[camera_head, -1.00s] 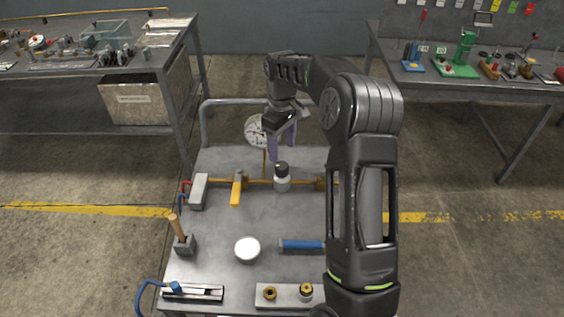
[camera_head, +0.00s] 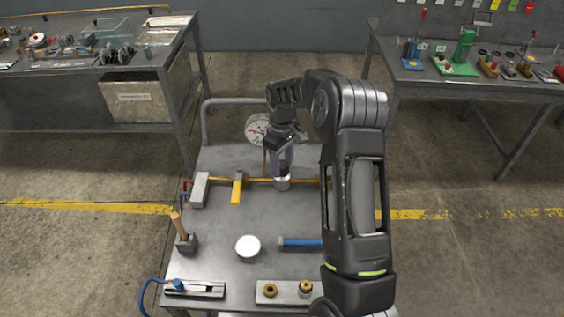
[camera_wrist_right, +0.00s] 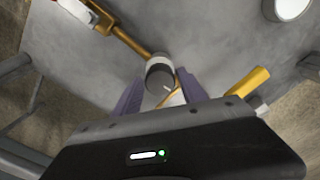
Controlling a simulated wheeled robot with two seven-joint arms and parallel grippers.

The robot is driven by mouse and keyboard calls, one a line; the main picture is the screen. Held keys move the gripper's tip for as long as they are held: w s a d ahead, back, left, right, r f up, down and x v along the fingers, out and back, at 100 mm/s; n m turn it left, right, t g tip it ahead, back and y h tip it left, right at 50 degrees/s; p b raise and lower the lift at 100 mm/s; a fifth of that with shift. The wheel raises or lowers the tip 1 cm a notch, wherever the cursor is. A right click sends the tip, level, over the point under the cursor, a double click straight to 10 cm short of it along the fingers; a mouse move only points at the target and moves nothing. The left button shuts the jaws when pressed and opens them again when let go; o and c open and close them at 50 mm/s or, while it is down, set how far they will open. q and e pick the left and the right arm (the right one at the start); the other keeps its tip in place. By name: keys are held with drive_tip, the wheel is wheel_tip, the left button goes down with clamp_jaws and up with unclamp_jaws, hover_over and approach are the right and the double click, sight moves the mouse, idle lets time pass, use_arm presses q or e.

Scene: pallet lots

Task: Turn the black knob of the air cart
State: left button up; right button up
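The black knob (camera_head: 283,169) sits on top of a white cylindrical body (camera_head: 282,184) on the air cart's brass pipe. My right gripper (camera_head: 281,158) is above and around the knob, pointing down, and partly hides it. In the right wrist view the knob (camera_wrist_right: 159,84) lies between the two purple fingers (camera_wrist_right: 160,86), one on each side. The fingers are spread and I see no clear grip on the knob. My left gripper is not in view.
The cart top (camera_head: 215,235) carries a yellow-handled valve (camera_head: 237,190), a round white cap (camera_head: 247,248), a blue-handled tool (camera_head: 300,243) and a wooden-handled block (camera_head: 181,232). A pressure gauge (camera_head: 256,129) stands behind the pipe. Benches stand left and right.

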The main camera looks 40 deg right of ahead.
clamp_jaws()
idle(0.3)
drive_tip(key=shift+m, duration=0.3)
drive_tip(key=shift+f+m+b, duration=0.1)
drive_tip(key=shift+m+b, duration=0.65)
drive_tip(key=shift+m, duration=0.05)
drive_tip(key=m+b, duration=0.1)
drive_tip(key=m, duration=0.1)
drive_tip(key=shift+m, duration=0.3)
drive_tip(key=m+b, duration=0.1)
drive_tip(key=m, duration=0.1)
drive_tip(key=shift+m, duration=0.3)
drive_tip(key=shift+m+b, duration=0.3)
drive_tip(key=shift+m, duration=1.3)
